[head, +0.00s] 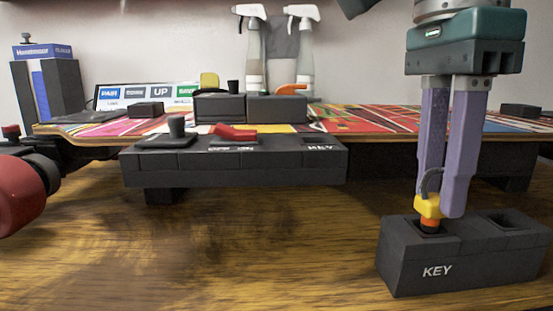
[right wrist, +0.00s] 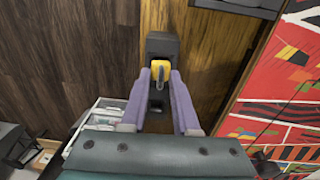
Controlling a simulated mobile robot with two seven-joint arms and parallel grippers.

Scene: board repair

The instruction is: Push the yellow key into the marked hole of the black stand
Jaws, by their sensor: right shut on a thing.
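The yellow key (head: 428,206) has a dark loop handle on top and an orange lower part. It stands upright at the left hole of the black stand (head: 470,262), its lower end at or just inside the hole; how deep it sits is hidden. The stand has KEY in white on its front, and an empty hole towards its right end. My right gripper (head: 441,195) points down with its lilac fingers shut on the key. In the right wrist view the key (right wrist: 159,74) shows between the fingertips, over the stand (right wrist: 162,46). My left gripper is not in view.
A skateboard deck (head: 375,120) with bright graphics lies behind the stand. A black panel (head: 235,165) at its front edge also bears the word KEY and carries a red switch (head: 235,134). The wooden table (head: 250,240) is clear left of the stand.

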